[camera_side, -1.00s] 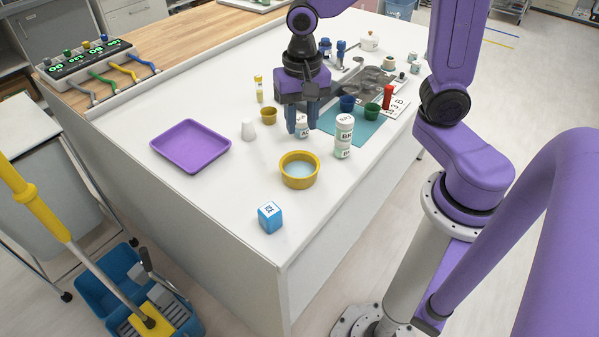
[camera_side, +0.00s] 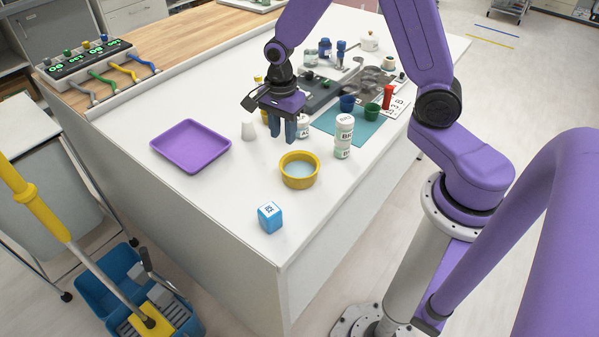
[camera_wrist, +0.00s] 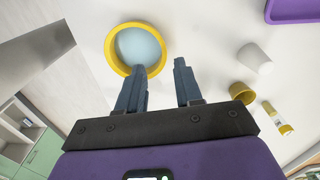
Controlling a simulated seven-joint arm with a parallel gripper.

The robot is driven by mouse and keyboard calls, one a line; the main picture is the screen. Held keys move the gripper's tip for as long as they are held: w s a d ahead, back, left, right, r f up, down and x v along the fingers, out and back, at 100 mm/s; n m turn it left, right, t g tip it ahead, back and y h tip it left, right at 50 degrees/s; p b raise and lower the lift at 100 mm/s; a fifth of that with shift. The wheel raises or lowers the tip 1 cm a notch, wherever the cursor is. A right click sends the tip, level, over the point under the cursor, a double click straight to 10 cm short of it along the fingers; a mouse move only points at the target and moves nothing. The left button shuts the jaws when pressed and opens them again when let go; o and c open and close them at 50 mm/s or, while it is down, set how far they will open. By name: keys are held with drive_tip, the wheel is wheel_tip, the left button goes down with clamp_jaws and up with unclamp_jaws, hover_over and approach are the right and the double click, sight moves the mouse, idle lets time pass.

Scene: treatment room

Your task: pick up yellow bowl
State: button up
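The yellow bowl (camera_side: 299,182) stands upright on the white table, with a pale blue inside. In the wrist view its yellow rim (camera_wrist: 109,48) shows at the top, left of centre. My gripper (camera_side: 284,140) points down above the table, behind and slightly left of the bowl in the side view. In the wrist view my gripper's two blue-grey fingers (camera_wrist: 160,66) are apart with nothing between them. The left fingertip overlaps the bowl's near rim in that picture; I cannot tell that they touch.
A stacked white bottle (camera_side: 343,138) stands right of the bowl, and another white bottle (camera_side: 303,128) is close behind. A white cup (camera_side: 249,131) and a purple tray (camera_side: 191,146) lie left. A blue cube (camera_side: 270,218) sits in front. An ochre cup (camera_wrist: 242,92) is near my gripper.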

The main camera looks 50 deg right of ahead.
sight(285, 159)
wheel_tip(285, 159, down, 5)
drive_tip(key=shift+f, duration=0.2)
drive_tip(key=shift+d+f, duration=0.2)
drive_tip(key=shift+f, duration=1.1)
drive_tip(key=shift+d+f, duration=0.15)
drive_tip(key=shift+f, duration=1.15)
clamp_jaws()
